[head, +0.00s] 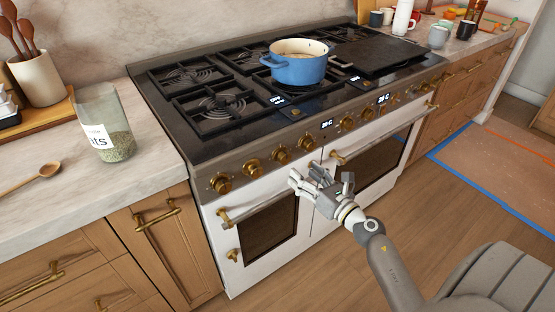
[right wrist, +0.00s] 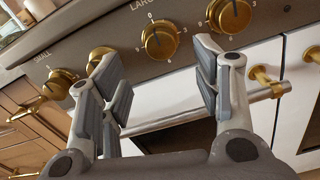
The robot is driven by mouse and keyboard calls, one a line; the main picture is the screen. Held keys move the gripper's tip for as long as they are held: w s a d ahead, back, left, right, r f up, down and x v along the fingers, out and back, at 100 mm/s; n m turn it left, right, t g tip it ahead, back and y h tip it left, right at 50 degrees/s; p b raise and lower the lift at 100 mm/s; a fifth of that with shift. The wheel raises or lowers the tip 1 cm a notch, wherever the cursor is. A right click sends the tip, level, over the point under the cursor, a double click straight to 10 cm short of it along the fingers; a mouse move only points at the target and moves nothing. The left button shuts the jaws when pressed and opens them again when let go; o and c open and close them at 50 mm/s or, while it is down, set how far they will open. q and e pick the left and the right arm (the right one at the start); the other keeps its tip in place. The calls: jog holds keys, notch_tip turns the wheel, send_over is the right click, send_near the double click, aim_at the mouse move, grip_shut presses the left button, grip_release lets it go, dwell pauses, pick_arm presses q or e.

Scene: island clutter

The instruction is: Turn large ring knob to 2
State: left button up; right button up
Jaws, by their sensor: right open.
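A brass knob (right wrist: 160,40) with a dial marked 0, 3, 6 and 9 shows in the right wrist view, under a label beginning "LARG" that is cut off by the top edge. It appears to be the third knob from the left (head: 280,156) on the stove front in the head view. I cannot tell its exact setting. My right gripper (head: 318,180) is open and empty, in front of and below the knob row. In the right wrist view its fingers (right wrist: 157,62) stand apart, with the knob seen beyond the gap. My left gripper is not in view.
The oven door handle (right wrist: 200,112) runs below the knobs. A blue pot (head: 298,70) stands on the stove. A jar (head: 104,125) stands on the left counter.

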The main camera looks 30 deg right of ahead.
aim_at(287, 159)
jog(key=w, duration=0.9)
jog(key=shift+w+a+p, duration=0.15)
jog(key=shift+a+p, duration=0.2)
jog(key=shift+a, duration=0.05)
jog(key=c, duration=1)
jog(key=shift+c, duration=0.2)
